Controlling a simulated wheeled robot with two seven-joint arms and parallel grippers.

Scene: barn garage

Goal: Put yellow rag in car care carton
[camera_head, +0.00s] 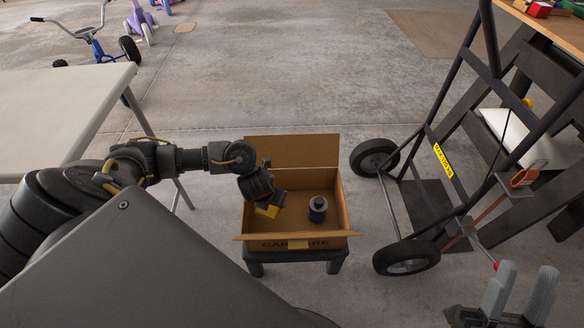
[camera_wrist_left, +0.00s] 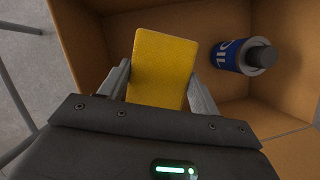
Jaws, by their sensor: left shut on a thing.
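The open car care carton (camera_head: 295,243) sits on a low dark stool in the middle of the head view. My left gripper (camera_head: 266,206) reaches down inside it at the left. It is shut on the yellow rag (camera_head: 268,211), a flat yellow piece that shows between the two fingers in the left wrist view (camera_wrist_left: 163,68). Whether the rag touches the carton floor I cannot tell. A blue can with a dark cap (camera_head: 317,210) stands in the carton to the right of the rag. My right gripper (camera_head: 520,290) is at the lower right, its fingers apart and empty.
A hand truck (camera_head: 445,190) with two black wheels stands right of the carton. A pale table (camera_head: 60,110) is at the left, and a wooden workbench (camera_head: 560,30) is at the upper right. The concrete floor behind the carton is clear.

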